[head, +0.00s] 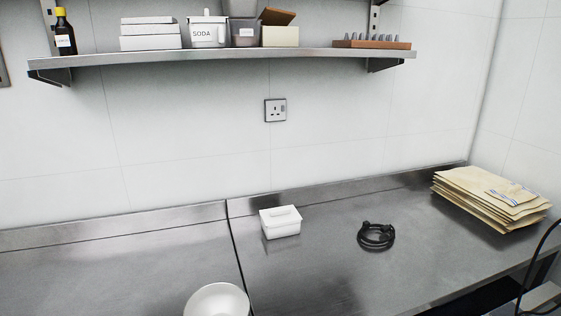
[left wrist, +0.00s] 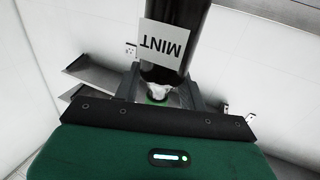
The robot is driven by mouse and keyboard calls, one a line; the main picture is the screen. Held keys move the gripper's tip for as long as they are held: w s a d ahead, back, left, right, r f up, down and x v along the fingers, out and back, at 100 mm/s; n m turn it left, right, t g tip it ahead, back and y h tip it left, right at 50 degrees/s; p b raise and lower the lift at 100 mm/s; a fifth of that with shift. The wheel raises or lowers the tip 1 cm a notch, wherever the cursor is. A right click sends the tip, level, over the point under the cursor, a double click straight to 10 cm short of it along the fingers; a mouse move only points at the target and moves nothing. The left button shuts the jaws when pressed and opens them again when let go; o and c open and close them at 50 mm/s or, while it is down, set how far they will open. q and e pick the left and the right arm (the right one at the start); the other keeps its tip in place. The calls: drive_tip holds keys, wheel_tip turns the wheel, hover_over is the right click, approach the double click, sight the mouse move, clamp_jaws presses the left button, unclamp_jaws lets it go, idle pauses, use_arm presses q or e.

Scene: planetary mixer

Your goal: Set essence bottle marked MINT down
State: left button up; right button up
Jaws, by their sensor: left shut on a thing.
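The essence bottle marked MINT (left wrist: 177,20) is a dark bottle with a white label that reads upside down in the left wrist view. My left gripper (left wrist: 160,92) is shut on it near the lower end seen in that picture. Part of that end is hidden by the gripper. Neither the MINT bottle nor my left gripper shows in the head view. My right gripper is not in view.
The wall shelf (head: 225,57) holds a yellow-capped dark bottle (head: 65,35), white boxes, a SODA tub (head: 207,32) and a wooden nozzle rack (head: 371,44).

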use_arm(q)
drive_tip(key=shift+y, duration=0.3)
drive_tip(key=s, duration=0.5)
drive_tip(key=shift+f, duration=0.4)
